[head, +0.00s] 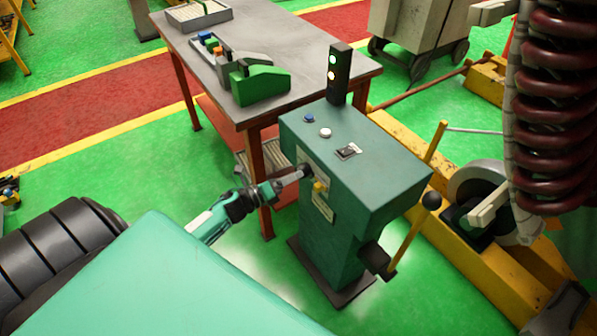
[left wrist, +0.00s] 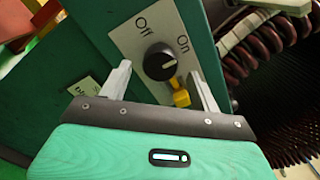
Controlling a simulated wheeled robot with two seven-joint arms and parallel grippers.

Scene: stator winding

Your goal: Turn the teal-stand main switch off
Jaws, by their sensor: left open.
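The teal stand (head: 345,235) stands upright beside the table. Its main switch is a round black knob (left wrist: 160,62) on a grey plate marked Off and On. A small light mark shows on the knob's right part, on the On side, though the exact angle is hard to read. A yellow piece (left wrist: 180,92) sits just below the knob and also shows in the head view (head: 319,187). My left gripper (left wrist: 160,68) is open, with one finger on either side of the knob, apparently not touching it. In the head view the left gripper (head: 292,178) reaches the stand's front face. My right gripper is not in view.
The stand's top has a blue button (head: 309,118), a white button (head: 325,132) and a black rocker (head: 347,151). A signal tower (head: 338,75) with lit lamps stands behind. A grey table (head: 285,50) is behind left. A yellow lever (head: 410,225) rises at the right.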

